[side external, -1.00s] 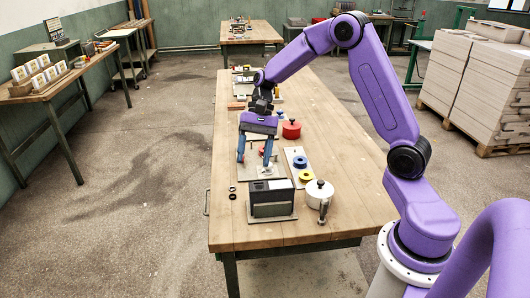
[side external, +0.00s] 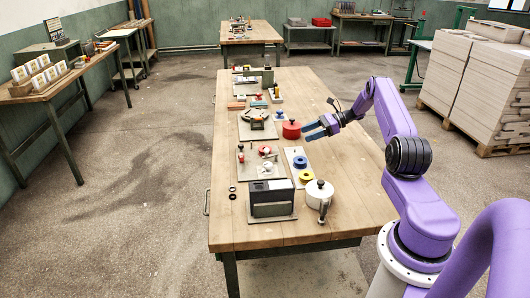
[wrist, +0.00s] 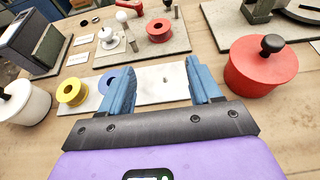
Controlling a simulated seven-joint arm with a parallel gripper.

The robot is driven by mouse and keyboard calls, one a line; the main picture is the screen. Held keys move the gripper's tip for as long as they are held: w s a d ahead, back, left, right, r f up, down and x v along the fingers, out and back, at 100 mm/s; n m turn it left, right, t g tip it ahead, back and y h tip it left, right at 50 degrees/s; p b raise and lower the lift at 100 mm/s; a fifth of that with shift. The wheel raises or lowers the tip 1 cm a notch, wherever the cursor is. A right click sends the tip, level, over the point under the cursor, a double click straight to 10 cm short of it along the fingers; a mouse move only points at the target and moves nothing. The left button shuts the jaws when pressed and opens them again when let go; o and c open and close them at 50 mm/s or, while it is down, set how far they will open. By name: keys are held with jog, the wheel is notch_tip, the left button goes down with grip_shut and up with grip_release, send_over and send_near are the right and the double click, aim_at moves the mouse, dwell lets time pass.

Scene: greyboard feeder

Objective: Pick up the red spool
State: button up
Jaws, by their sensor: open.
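The red spool (side external: 265,151) is a small red ring lying on a grey plate (side external: 247,172) with a white knob beside it. In the wrist view the red spool (wrist: 160,30) is past my fingertips, near the top, with its dark centre showing. My gripper (side external: 307,132) is open and empty, to the right of the plate and near a red lidded pot (side external: 291,130). In the wrist view my gripper (wrist: 157,68) has its blue fingers apart, with a pale board (wrist: 165,92) showing between them.
The pale board bears a yellow spool (side external: 305,176) and a blue spool (side external: 300,162). The blue spool (wrist: 116,79) is partly hidden by my left finger in the wrist view. A dark box (side external: 271,198) and a white lidded pot (side external: 319,193) stand nearer the front.

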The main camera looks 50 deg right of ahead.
send_near(262, 150)
jog(key=shift+w+a+f, duration=0.15)
jog(key=shift+w+f, duration=0.7)
jog(key=shift+f, duration=0.2)
jog(key=shift+r+x, duration=0.15)
jog(key=shift+x, duration=1.2)
jog(key=shift+r+x, duration=0.2)
jog(key=shift+x, duration=1.15)
jog(key=c, duration=0.7)
